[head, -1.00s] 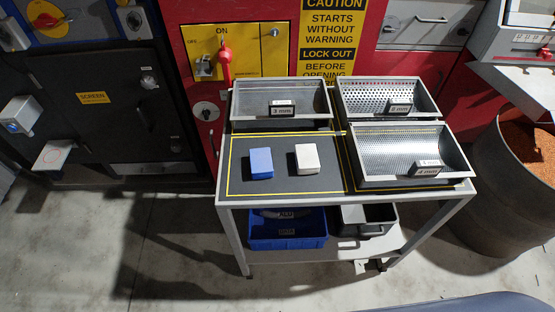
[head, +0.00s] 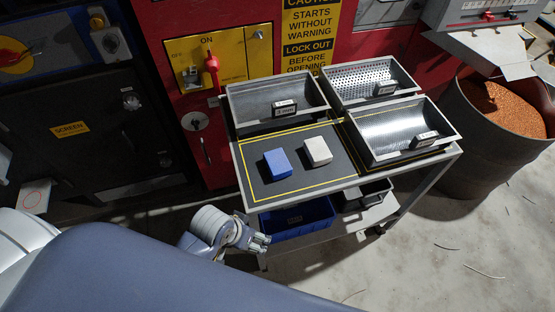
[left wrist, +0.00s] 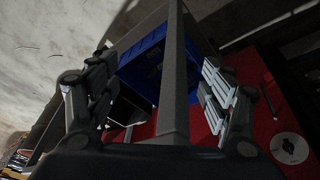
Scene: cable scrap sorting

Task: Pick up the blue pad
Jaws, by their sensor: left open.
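The blue pad (head: 277,163) lies flat on the dark mat (head: 262,195) on top of the cart, left of a white pad (head: 317,150). My left gripper (head: 260,242) is low in front of the cart's near left side, below the tabletop and apart from the pad. In the left wrist view the left gripper (left wrist: 158,85) has its two fingers spread with nothing held between them. The blue pad cannot be made out in that view. My right gripper is not in view.
Three metal sieve trays, one at the back left (head: 277,103), stand around the mat. A blue bin (head: 297,218) and a grey bin sit on the lower shelf. A drum of orange granules (head: 490,150) stands right of the cart. Floor at right is mostly clear.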

